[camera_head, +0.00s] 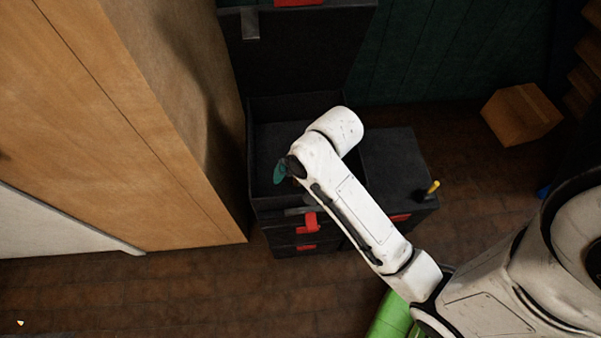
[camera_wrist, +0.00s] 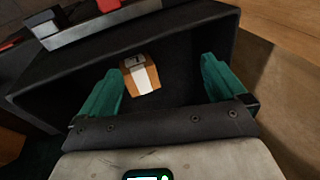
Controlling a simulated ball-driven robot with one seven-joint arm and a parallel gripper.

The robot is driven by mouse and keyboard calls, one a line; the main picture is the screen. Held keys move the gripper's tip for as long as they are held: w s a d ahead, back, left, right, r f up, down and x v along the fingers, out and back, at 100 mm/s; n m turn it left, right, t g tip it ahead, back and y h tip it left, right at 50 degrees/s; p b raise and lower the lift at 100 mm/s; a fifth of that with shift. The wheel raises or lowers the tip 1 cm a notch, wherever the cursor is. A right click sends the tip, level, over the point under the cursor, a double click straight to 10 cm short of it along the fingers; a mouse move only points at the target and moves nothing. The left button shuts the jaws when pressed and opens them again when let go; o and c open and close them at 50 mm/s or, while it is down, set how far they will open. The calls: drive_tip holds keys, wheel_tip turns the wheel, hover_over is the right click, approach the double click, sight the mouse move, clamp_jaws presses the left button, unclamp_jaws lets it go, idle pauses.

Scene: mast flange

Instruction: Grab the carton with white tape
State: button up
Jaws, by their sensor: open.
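The carton with white tape (camera_wrist: 141,75) is a small orange-brown box with a white strip along it. In the wrist view it lies inside a dark open drawer or box (camera_wrist: 52,83), between and beyond my fingertips. My gripper (camera_wrist: 160,82) has two green fingers spread wide apart, with nothing between them touching. In the head view my gripper (camera_head: 281,172) shows only as a bit of green beside my white arm, over the open dark compartment (camera_head: 262,206). The carton does not show in the head view.
The dark chest has red latches (camera_head: 308,222) and a raised lid (camera_head: 290,60). A tall wooden cabinet (camera_head: 190,120) stands close on the left. A larger brown cardboard box (camera_head: 520,114) lies on the floor at right. A yellow-handled item (camera_head: 433,187) sits on the chest's right part.

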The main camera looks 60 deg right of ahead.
drive_tip(key=d+f+m, duration=0.1)
drive_tip(key=d+m, duration=0.2)
drive_tip(key=m, duration=0.2)
drive_tip(key=d+f+m+y+b, duration=0.1)
drive_tip(key=d+m, duration=0.2)
drive_tip(key=m, duration=0.2)
drive_tip(key=d+f+m, duration=0.1)
drive_tip(key=d+m, duration=0.2)
drive_tip(key=m, duration=0.2)
drive_tip(key=shift+w+f+m+y, duration=0.15)
drive_tip(key=shift+w+m+y, duration=0.15)
drive_tip(key=shift+w, duration=0.05)
drive_tip(key=f+m, duration=0.1)
drive_tip(key=f, duration=0.1)
drive_tip(key=w+f+m+b, duration=0.1)
drive_tip(key=f, duration=0.1)
drive_tip(key=shift+w+d+f, duration=0.1)
drive_tip(key=shift+f, duration=0.05)
drive_tip(key=shift+a+b+x, duration=0.2)
drive_tip(key=shift+b+x, duration=0.55)
drive_tip(key=shift+x, duration=2.4)
drive_tip(key=shift+w, duration=0.1)
drive_tip(key=shift+c, duration=0.3)
